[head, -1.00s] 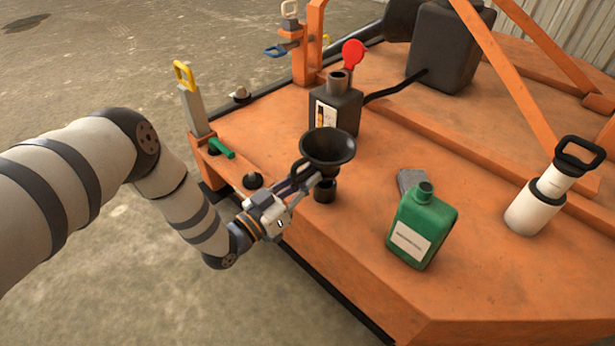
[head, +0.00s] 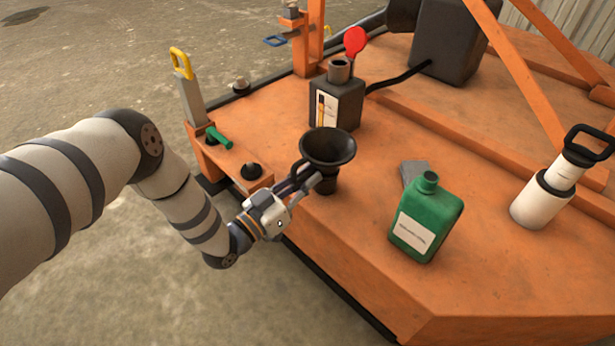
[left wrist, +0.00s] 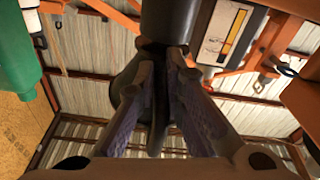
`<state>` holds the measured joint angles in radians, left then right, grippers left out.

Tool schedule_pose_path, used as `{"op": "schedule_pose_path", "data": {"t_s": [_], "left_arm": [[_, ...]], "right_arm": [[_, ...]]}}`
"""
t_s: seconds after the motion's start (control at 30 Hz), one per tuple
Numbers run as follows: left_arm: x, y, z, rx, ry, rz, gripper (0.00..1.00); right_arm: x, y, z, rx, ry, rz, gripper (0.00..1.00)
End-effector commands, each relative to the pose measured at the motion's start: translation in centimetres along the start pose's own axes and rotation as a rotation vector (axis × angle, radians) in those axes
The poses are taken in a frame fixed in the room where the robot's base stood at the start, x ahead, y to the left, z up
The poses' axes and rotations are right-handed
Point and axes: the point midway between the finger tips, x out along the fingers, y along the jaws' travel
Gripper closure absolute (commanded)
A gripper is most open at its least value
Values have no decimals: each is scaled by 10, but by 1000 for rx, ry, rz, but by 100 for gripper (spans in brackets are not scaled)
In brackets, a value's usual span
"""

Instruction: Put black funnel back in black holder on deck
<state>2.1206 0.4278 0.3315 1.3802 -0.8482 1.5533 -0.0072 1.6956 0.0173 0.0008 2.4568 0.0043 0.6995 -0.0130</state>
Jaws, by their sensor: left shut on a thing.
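The black funnel (head: 328,146) is upright, wide mouth up, near the front left edge of the orange deck (head: 300,210). My left gripper (head: 308,181) is shut on it from the left side, below the rim. The black holder (head: 326,186) stands on the deck straight under the funnel. The funnel's spout meets or overlaps the holder's top; I cannot tell how far it is inside. In the left wrist view, the gripper fingers (left wrist: 162,75) close on a dark part of the funnel. My right gripper is not in view.
A black bottle (head: 345,108) with a label stands behind the funnel. A green jug (head: 425,220) stands to the right, beside a grey block (head: 413,170). A white pump (head: 545,195) is farther right. A green-handled tool (head: 218,137) lies left. The deck's front is clear.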

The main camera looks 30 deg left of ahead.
Motion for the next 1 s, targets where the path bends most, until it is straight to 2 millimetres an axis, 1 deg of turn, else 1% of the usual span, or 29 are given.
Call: {"op": "schedule_pose_path", "data": {"t_s": [0.3,0.57,0.6,0.67,0.93,1.0], "left_arm": [[-1,-2,10,0,1,0,100],[-1,-2,10,0,0,0,100],[-1,-2,10,0,0,0,81],[-1,-2,10,0,0,0,67],[-1,-2,10,0,-1,0,67],[-6,-2,11,0,-2,0,67]], "right_arm": [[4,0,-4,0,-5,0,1],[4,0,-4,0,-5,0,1],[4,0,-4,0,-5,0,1],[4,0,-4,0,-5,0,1],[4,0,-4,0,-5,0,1],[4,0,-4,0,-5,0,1]]}}
